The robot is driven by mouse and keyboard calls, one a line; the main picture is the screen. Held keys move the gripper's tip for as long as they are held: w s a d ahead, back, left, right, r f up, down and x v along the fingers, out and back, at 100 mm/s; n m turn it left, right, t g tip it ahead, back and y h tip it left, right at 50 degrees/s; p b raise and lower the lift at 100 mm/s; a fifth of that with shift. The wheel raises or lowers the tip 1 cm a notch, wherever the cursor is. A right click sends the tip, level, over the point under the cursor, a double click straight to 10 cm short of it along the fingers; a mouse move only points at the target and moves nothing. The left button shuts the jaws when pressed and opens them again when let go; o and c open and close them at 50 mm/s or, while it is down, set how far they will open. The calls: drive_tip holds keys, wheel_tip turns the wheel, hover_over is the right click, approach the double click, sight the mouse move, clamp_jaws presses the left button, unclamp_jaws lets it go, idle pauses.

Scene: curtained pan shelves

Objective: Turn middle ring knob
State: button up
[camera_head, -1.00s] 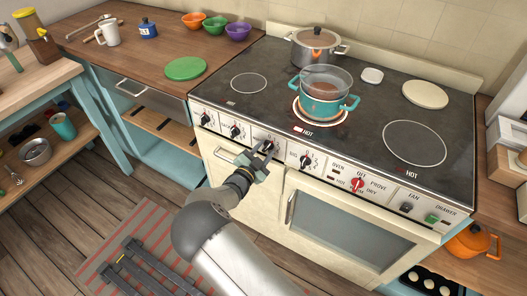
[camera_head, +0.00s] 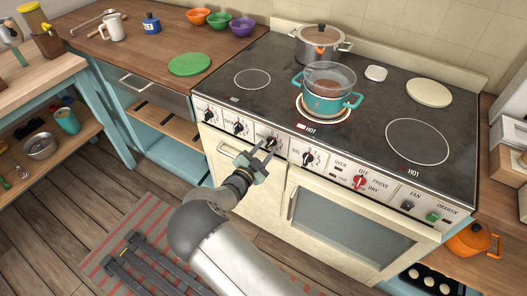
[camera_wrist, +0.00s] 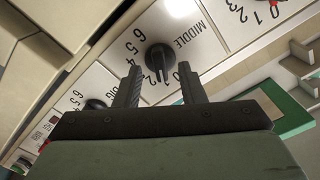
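The middle ring knob (camera_head: 271,142) is a dark knob on the white front panel of the stove. In the wrist view the knob (camera_wrist: 160,56) sits under the word MIDDLE, with numbers around it. My gripper (camera_head: 258,155) is just in front of and below this knob. In the wrist view my gripper (camera_wrist: 160,78) has its two fingers spread apart, one on each side of the knob's lower end. The knob appears to lie beyond the fingertips, and nothing is held.
Another knob (camera_head: 238,128) is left of the middle one and another knob (camera_head: 308,159) is right of it. A red oven knob (camera_head: 359,182) is farther right. An oven handle (camera_head: 291,204) and a drawer handle (camera_head: 228,152) stick out below the panel.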

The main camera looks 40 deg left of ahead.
drive_tip(key=s, duration=0.2)
drive_tip(key=s+p, duration=0.1)
drive_tip(key=s, duration=0.3)
drive_tip(key=shift+d+p, duration=0.25)
drive_tip(key=shift+p, duration=0.1)
